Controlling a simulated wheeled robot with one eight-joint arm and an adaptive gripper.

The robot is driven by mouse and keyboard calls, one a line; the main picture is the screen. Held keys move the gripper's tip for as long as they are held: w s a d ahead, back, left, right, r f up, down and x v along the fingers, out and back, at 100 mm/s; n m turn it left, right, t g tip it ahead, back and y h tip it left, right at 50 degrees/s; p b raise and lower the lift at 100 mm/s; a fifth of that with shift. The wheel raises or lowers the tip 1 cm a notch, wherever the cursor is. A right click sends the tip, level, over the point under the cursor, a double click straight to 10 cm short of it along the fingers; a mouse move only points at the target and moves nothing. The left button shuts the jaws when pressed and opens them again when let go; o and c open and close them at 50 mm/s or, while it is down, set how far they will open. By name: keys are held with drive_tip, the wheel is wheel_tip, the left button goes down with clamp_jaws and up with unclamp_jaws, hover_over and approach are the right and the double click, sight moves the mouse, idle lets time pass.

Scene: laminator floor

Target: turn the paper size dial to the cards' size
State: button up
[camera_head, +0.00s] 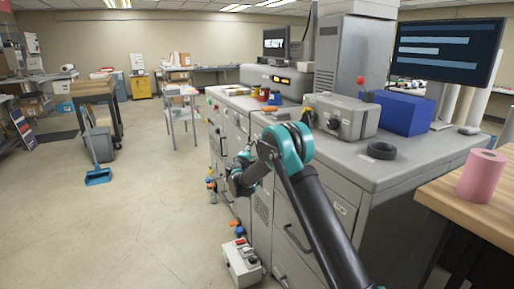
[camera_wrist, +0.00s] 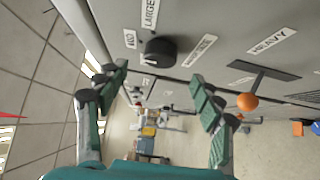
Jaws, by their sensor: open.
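A black round knob, the likely paper size dial (camera_wrist: 160,52), sits on the grey machine panel in the wrist view. Labels surround it; one reads "LARGE" (camera_wrist: 150,12), others are too small or skewed to read surely. A pale mark shows on the knob's lower left, but its exact pointing is unclear. My gripper (camera_wrist: 160,86) is open, its two teal fingers apart and empty, with the dial above the gap between them, apart from both. In the head view my gripper (camera_head: 240,178) is beside the machine's left face, partly hidden by my arm. I cannot make out any cards.
An orange-balled lever (camera_wrist: 247,101) on a black slot stands right of the dial near a "HEAVY" label (camera_wrist: 272,40). A grey control box (camera_head: 242,263) sits on the floor by the machine (camera_head: 400,160). The floor (camera_head: 140,210) to the left is open.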

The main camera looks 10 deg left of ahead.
drive_tip(key=w+d, duration=0.1)
drive_tip(key=w, duration=0.5)
drive_tip(key=shift+w+d, duration=0.15)
drive_tip(key=shift+w, duration=0.15)
drive_tip(key=shift+c, duration=0.6)
drive_tip(key=c, duration=1)
drive_tip(key=shift+c, duration=0.2)
drive_tip(key=n+g, duration=0.2)
drive_tip(key=g, duration=0.1)
drive_tip(key=n+g+h, duration=0.1)
drive_tip(key=n+g, duration=0.1)
drive_tip(key=r+n+g, duration=0.1)
drive_tip(key=n+g, duration=0.1)
drive_tip(key=g, duration=0.1)
drive_tip(key=shift+w+a+g+h, duration=0.2)
drive_tip(key=shift+g+h, duration=0.1)
drive_tip(key=shift+n, duration=0.3)
